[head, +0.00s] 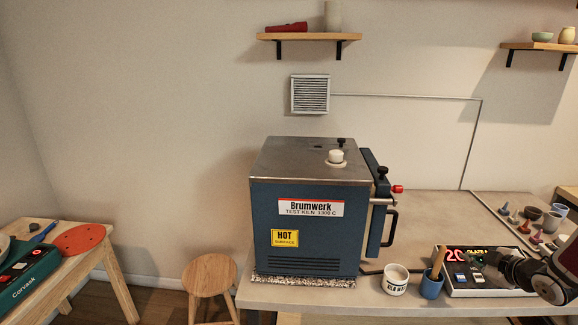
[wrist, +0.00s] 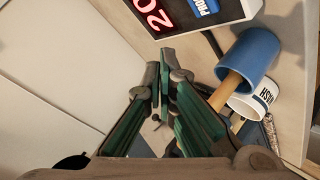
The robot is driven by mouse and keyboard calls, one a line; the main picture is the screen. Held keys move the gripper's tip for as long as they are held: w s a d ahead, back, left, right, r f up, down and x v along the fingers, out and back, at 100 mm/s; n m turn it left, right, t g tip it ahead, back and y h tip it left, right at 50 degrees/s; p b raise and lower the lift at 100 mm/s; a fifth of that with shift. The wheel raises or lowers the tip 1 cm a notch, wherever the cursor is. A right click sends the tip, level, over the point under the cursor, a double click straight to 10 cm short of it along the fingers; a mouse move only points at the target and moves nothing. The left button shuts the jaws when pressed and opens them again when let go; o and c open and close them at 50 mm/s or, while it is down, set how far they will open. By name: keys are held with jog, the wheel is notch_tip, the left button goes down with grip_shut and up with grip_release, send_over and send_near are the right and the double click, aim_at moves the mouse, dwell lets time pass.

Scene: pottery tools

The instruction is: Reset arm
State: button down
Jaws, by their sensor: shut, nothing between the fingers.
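My gripper (head: 494,259) reaches in from the right edge in the head view, in front of the control box with red digits (head: 455,285). In the wrist view my gripper (wrist: 163,72) has its fingers together, shut with nothing between them. The control box (wrist: 205,12) is at the top of the wrist view, beyond the fingertips. In the head view the gripper hides part of the box's right side.
A blue cup (head: 431,286) with a wooden handle and a white labelled pot (head: 396,281) stand left of the control box. A blue kiln (head: 305,222) is farther left. Small coloured pieces and cups (head: 532,213) fill the bench's back right. Bench (head: 428,208) is clear behind the box.

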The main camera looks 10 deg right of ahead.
jog(key=s+a+r+m+g+h, duration=0.1)
jog(key=a+r+m+g+h, duration=0.15)
jog(key=a+r, duration=0.75)
jog(key=a+r+m+g+h, duration=0.1)
jog(key=a+r+m, duration=0.2)
jog(key=a+r, duration=0.7)
jog(key=s+a+r+m+g+y, duration=0.1)
jog(key=s+a+r+y, duration=0.1)
jog(key=s+a, duration=0.8)
jog(key=s+a+r+m+g+y, duration=0.1)
jog(key=s+a+r, duration=0.3)
jog(key=s+a, duration=0.6)
jog(key=s+m+y, duration=0.1)
jog(key=s, duration=0.1)
jog(key=shift+s+a+g, duration=0.2)
jog(key=shift+s+g, duration=0.15)
jog(key=shift+d, duration=0.1)
